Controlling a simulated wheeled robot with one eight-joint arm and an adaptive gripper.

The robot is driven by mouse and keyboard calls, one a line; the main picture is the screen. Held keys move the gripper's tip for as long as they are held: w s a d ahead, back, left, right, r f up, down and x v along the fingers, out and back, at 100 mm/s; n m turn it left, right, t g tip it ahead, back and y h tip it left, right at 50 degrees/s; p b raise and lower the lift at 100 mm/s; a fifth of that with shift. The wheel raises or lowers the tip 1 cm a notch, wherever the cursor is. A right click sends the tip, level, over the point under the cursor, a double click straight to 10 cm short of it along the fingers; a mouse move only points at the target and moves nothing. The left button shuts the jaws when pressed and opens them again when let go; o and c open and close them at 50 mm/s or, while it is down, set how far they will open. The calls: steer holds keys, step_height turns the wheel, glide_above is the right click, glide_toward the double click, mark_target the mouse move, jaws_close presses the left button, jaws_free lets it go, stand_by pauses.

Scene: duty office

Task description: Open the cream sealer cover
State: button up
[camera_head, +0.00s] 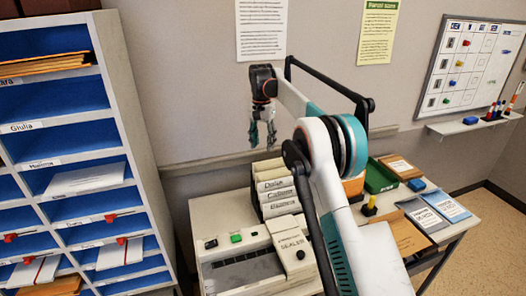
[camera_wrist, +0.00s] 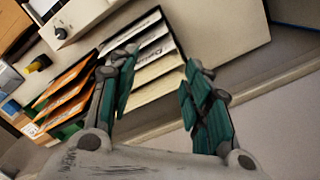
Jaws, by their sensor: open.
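The cream sealer (camera_head: 215,271) stands on the table at the lower middle of the head view. Its cream cover, marked SEALER (camera_head: 291,247), has a small dark knob and looks lowered; my arm hides part of its right side. Part of the sealer with the knob also shows at the top left of the wrist view (camera_wrist: 82,17). My gripper (camera_head: 263,136) is open and empty, high above the back of the table near the wall, well apart from the sealer. In the wrist view its two fingers (camera_wrist: 161,62) are spread, with labelled binders beyond them.
Several labelled white binders (camera_head: 276,184) stand behind the sealer. A green tray (camera_head: 379,177), a yellow-topped stamp (camera_head: 369,206) and folders (camera_head: 422,216) lie to the right. A blue-lined pigeonhole shelf (camera_head: 127,110) stands at left. Air above the sealer's left part is free.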

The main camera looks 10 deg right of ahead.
steer(key=shift+r, duration=0.25)
steer(key=s+d+r+n+t+b, duration=0.1)
steer(key=s+r, duration=0.3)
steer(key=s, duration=0.3)
steer(key=s+r+n+t+b, duration=0.15)
steer(key=s+r, duration=0.25)
steer(key=s, duration=0.4)
steer(key=s+d+r+n+t+b, duration=0.1)
steer(key=s+r+t+b, duration=0.1)
steer(key=s+r, duration=0.35)
steer(key=s+f+n+t+b, duration=0.1)
steer(key=s+f, duration=0.4)
steer(key=s, duration=0.4)
steer(key=s+f+n+t+b, duration=0.1)
steer(key=s+f, duration=0.5)
steer(key=s, duration=0.4)
steer(key=s+d+f+n+t+b, duration=0.1)
steer(key=s+f, duration=0.4)
steer(key=s, duration=0.4)
steer(key=shift+s+f+n, duration=0.3)
steer(key=shift+s+n, duration=0.05)
steer(key=shift+s, duration=0.05)
steer(key=shift+d, duration=0.1)
